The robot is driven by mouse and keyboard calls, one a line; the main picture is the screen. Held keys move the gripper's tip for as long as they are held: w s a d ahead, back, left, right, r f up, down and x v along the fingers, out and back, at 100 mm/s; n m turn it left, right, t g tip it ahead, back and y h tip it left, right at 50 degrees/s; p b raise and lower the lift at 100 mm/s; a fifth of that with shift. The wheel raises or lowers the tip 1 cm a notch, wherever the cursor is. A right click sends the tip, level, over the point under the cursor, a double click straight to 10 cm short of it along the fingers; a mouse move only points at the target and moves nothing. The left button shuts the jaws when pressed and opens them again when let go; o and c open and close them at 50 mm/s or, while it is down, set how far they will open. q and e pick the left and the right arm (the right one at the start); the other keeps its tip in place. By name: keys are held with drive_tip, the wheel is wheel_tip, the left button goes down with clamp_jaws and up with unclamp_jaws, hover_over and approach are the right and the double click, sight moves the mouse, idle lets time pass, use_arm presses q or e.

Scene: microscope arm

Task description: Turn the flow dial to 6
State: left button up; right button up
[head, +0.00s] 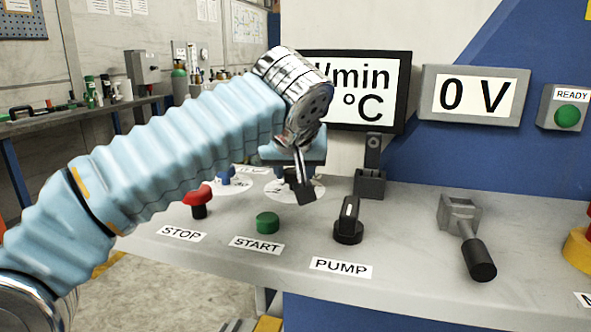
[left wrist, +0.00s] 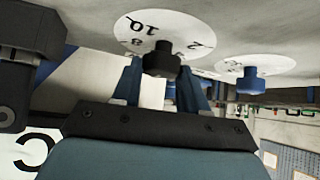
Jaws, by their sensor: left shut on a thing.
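A black dial knob (left wrist: 160,62) stands on a round white plate (left wrist: 148,26) marked 10, 8 and 2 in the left wrist view. My left gripper (left wrist: 162,70) is shut on this knob, one finger on each side. In the head view my left gripper (head: 298,186) reaches down over the white plate (head: 314,189) and hides the knob. A blue knob (left wrist: 251,83) on a second white plate (left wrist: 263,63) stands beside it; it also shows in the head view (head: 227,177). No pointer position is readable. My right gripper is not in view.
The panel holds a red STOP button (head: 198,197), green START button (head: 267,222), black PUMP switch (head: 348,222) and a lever (head: 467,240). Behind are a partly hidden l/min and °C display (head: 380,95) and a 0 V display (head: 474,95).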

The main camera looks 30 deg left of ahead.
use_arm(q)
drive_tip(key=o, duration=1.1)
drive_tip(key=p+v, duration=0.3)
drive_tip(key=v, duration=1)
drive_tip(key=shift+s+d+r, duration=0.2)
drive_tip(key=shift+r, duration=0.05)
